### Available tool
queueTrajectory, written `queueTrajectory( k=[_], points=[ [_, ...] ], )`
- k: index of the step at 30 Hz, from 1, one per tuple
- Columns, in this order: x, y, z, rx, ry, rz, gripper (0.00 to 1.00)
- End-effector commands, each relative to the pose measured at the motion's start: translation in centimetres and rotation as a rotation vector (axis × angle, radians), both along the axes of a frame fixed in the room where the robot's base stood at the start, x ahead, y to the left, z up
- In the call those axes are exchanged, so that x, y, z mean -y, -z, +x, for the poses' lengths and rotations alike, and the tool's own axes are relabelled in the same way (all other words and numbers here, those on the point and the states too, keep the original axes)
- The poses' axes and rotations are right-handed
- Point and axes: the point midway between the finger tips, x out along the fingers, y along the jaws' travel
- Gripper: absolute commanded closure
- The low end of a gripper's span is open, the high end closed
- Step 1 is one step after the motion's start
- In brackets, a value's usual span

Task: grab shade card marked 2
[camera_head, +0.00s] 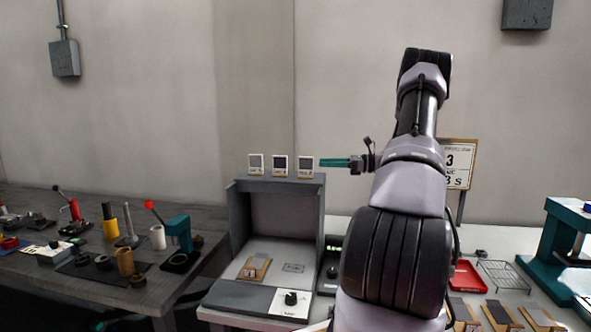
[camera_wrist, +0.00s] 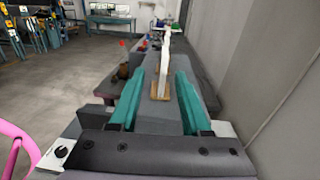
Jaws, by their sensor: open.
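Three small shade cards stand in a row on top of a grey booth in the head view: a left card (camera_head: 256,164), a middle card (camera_head: 280,165) and a right card (camera_head: 306,167). Their marks are too small to read, so I cannot tell which is 2. My gripper (camera_head: 322,163) points left, its teal fingertips just right of the right card. In the wrist view a pale card (camera_wrist: 166,62) on a wooden base stands upright, seen nearly edge-on, ahead of and between my open fingers (camera_wrist: 160,76). The cards behind it are largely hidden.
The grey booth (camera_head: 231,215) has a wooden piece (camera_head: 255,267) inside. A dark bench (camera_head: 185,280) with several tools stands left. A red tray (camera_head: 467,275) and a wire rack (camera_head: 505,274) lie right. The wall is close behind the cards.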

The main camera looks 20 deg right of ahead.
Motion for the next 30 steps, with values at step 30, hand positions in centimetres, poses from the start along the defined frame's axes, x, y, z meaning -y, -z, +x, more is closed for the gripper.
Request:
queueTrajectory(
  k=[30],
  points=[
    [-8.6, 0.3, 5.7, -0.002, 0.012, 0.019, 0.53]
  ],
)
